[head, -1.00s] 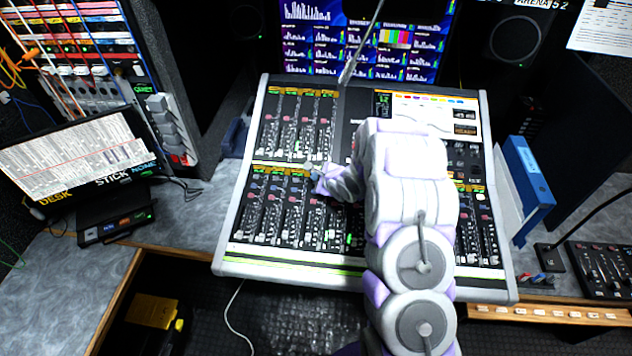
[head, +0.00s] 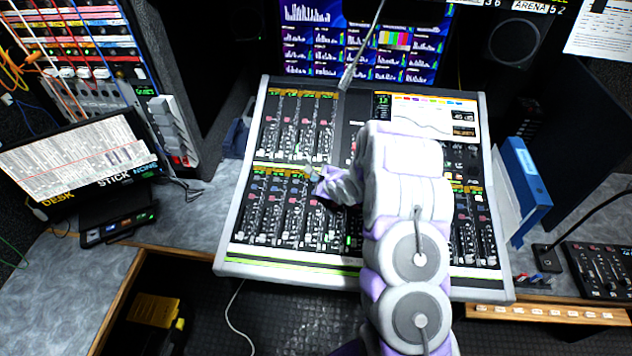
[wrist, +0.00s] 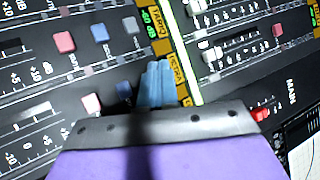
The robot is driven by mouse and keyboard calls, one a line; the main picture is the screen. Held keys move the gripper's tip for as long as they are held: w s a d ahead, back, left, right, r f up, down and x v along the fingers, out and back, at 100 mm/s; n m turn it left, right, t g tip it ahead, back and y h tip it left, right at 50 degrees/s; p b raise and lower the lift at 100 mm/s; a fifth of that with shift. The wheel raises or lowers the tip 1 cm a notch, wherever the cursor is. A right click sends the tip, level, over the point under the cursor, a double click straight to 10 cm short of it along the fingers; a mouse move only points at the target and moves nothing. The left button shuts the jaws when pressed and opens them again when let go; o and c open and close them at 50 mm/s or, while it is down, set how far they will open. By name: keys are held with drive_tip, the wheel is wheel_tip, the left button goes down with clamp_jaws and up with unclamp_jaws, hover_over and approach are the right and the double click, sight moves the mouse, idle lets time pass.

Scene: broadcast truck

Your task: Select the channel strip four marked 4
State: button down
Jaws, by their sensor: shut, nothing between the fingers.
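The mixing console (head: 350,279) fills the middle of the head view, with an upper and a lower bank of channel strips on its left side. In the lower bank (head: 267,208), yellow labels run along the top above coloured buttons and faders. No mark 4 is readable, and my gripper hides part of the strips to the right. My gripper (head: 312,174) is at the top edge of this bank. In the wrist view its shut, empty blue fingertips (wrist: 158,68) lie against or just above a yellow label strip (wrist: 172,70). Contact cannot be told. A dark blue button (wrist: 125,91) is close beside them.
Pale dividing line (wrist: 184,53) separates the two banks. A microphone boom (head: 361,50) hangs over the console's back. A tablet (head: 80,158) stands at left, a blue binder (head: 527,175) at right. My arm covers the console's centre right.

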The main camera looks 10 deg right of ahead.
drive_tip(key=shift+f+p, duration=0.4)
drive_tip(key=shift+f, duration=0.05)
idle(0.6)
drive_tip(key=shift+r, duration=0.1)
drive_tip(key=shift+r+p, duration=0.75)
drive_tip(key=shift+p, duration=0.2)
drive_tip(key=r+p, duration=0.2)
drive_tip(key=r, duration=0.1)
drive_tip(key=r+p, duration=0.1)
drive_tip(key=r, duration=0.1)
drive_tip(key=shift+s+a, duration=0.1)
drive_tip(key=shift+s, duration=0.25)
idle(0.6)
